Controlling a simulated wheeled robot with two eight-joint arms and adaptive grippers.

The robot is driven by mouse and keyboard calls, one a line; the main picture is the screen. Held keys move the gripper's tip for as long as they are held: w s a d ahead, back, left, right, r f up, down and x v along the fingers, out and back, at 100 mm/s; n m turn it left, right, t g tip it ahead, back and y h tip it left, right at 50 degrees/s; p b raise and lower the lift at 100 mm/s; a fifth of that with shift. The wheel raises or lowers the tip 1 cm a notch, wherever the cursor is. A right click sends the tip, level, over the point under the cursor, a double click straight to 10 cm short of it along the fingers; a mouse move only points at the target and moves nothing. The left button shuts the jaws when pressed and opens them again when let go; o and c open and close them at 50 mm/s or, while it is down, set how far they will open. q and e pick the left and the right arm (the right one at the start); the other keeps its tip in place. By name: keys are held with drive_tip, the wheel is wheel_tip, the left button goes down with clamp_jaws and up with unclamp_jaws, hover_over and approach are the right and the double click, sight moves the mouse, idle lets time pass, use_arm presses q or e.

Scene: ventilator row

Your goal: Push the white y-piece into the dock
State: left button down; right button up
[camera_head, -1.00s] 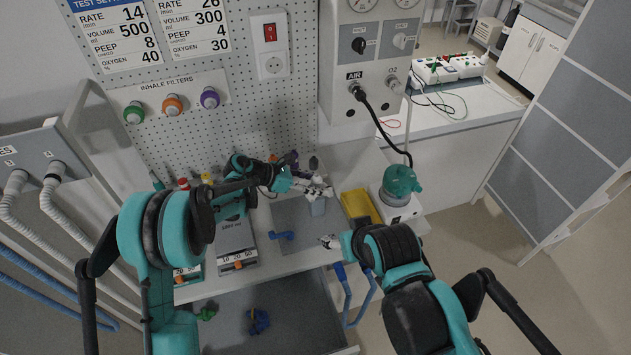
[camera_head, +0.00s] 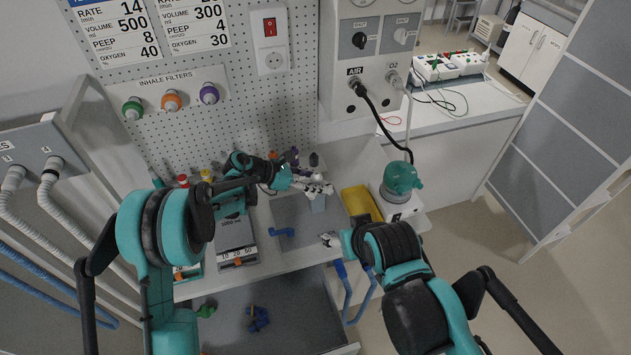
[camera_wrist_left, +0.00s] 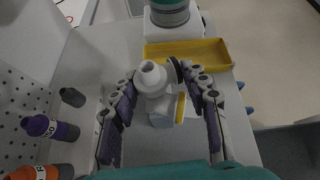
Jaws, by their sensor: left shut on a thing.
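My left gripper (camera_head: 318,189) is over the worktop, left of the yellow tray. In the left wrist view, its two fingers (camera_wrist_left: 162,100) stand on both sides of the white y-piece (camera_wrist_left: 151,77). The gripper is shut on this piece, whose round open end faces the camera and which has a dark ring at its right. A pale block (camera_wrist_left: 161,112), apparently the dock, is just below the piece; it also shows in the head view (camera_head: 318,204). I cannot tell how far the piece sits in it. My right gripper (camera_head: 329,240) is near the worktop's front edge, its jaws unclear.
The yellow tray (camera_head: 358,199) and a teal-topped humidifier (camera_head: 402,180) stand to the right. A blue piece (camera_head: 282,232) lies on the grey mat. Capped filters, one purple (camera_wrist_left: 50,129), stand along the back. An open drawer (camera_head: 290,305) is below the worktop.

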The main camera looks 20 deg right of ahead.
use_arm(q)
drive_tip(key=shift+f+b, duration=0.85)
drive_tip(key=shift+f, duration=0.15)
idle(0.8)
drive_tip(key=c, duration=0.7)
unclamp_jaws()
drive_tip(key=v, duration=1.2)
